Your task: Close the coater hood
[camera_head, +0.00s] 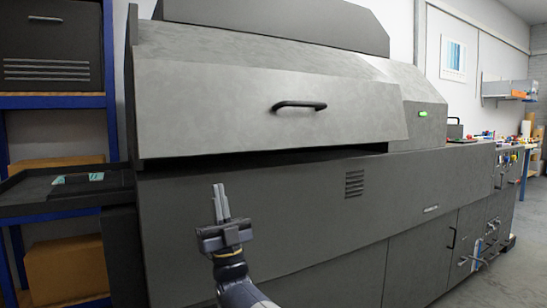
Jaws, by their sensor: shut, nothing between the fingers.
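The coater hood (230,100) is the long light-grey cover on the front of the large dark-grey machine (290,215). It carries a black bar handle (299,105) near its upper middle. A dark gap (265,160) runs under the hood's lower edge, between it and the machine body. My gripper (221,203) points upward in front of the machine body, below the hood and to the left below the handle. Its fingers are together with nothing between them, and it appears apart from the hood and handle.
A dark tray (30,200) juts out at the left. Blue shelving (60,102) with cardboard boxes (68,270) stands behind it. A green light (423,113) shows right of the hood. Benches with small items are at far right, with open floor (500,270) at lower right.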

